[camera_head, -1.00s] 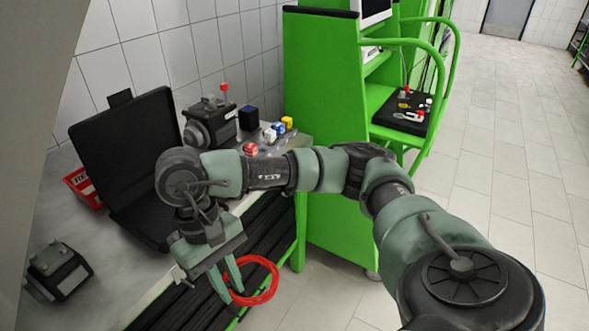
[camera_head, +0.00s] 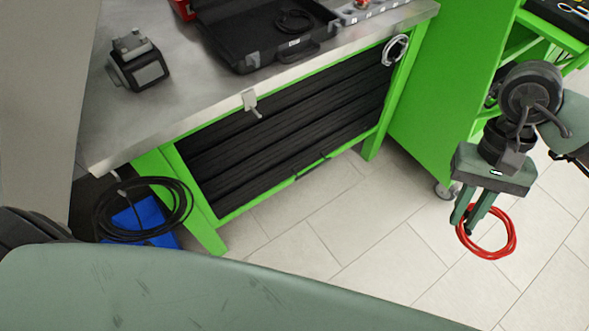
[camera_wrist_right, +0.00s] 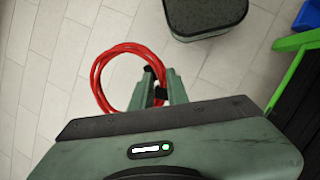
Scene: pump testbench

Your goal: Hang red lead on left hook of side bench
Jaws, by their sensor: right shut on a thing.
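The red lead (camera_head: 514,236) is a coiled loop hanging from my right gripper (camera_head: 469,220) at the far right of the head view. The gripper is shut on one side of the coil, over the floor and well away from the bench. In the right wrist view the red lead (camera_wrist_right: 96,82) loops out to the left of the fingers (camera_wrist_right: 159,86). The side bench (camera_head: 190,95) has a bare metal hook-like bracket (camera_head: 251,103) on its front edge. A black coiled cable (camera_head: 186,205) hangs at its left end. My left gripper is not in view.
A grey coil (camera_head: 395,50) hangs at the bench's front right. An open black case (camera_head: 240,45) and a dark device (camera_head: 138,68) stand on top. A blue bin (camera_head: 140,217) is below the black cable. A green cabinet (camera_head: 435,100) stands right. The floor (camera_head: 350,225) before the bench is clear.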

